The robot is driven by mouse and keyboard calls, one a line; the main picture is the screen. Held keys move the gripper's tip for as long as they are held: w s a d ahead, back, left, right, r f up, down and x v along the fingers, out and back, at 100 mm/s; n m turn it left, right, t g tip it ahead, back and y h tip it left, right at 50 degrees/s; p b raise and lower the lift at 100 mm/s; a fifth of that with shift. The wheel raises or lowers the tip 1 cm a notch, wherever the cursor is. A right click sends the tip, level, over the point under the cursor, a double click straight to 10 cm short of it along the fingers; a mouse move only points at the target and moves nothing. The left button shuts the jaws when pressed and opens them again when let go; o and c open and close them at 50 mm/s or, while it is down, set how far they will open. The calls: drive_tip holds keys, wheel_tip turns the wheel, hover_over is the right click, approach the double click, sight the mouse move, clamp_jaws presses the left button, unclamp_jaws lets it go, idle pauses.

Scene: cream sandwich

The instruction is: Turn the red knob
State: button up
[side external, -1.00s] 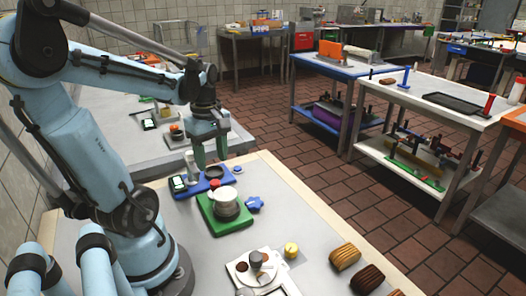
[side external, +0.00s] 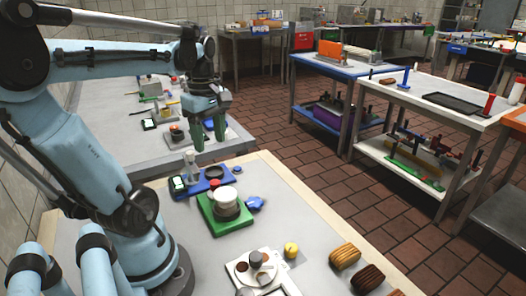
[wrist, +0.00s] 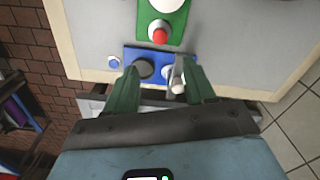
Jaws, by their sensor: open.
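The red knob (side external: 213,183) sits at the far edge of a green block (side external: 234,222) that carries a round white-topped pot-like part (side external: 226,194). In the wrist view the red knob (wrist: 160,36) shows near the top, on the green block (wrist: 178,22), with its base ring partly visible. My gripper (side external: 208,143) is open and empty, raised above and beyond the blue base, apart from the knob. Its two green fingers also show in the wrist view (wrist: 163,71), on either side of the blue base, below the red knob in the picture.
A blue base (side external: 225,179) with a dark round part and an upright metallic part stands beside the green block. A blue star-shaped piece (side external: 256,203), a yellow piece (side external: 291,250), a white tray (side external: 243,282) and brown ridged pieces (side external: 345,257) lie on the table.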

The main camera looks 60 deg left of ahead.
sight(215, 182)
drive_tip(key=shift+f+n, duration=0.85)
drive_tip(key=shift+f, duration=1.2)
drive_tip(key=shift+f+n, duration=0.9)
drive_tip(key=shift+f, duration=1.2)
drive_tip(key=shift+f+n, duration=0.85)
drive_tip(key=shift+f, duration=1.2)
clamp_jaws()
drive_tip(key=shift+m, duration=0.4)
drive_tip(key=shift+m, duration=2.7)
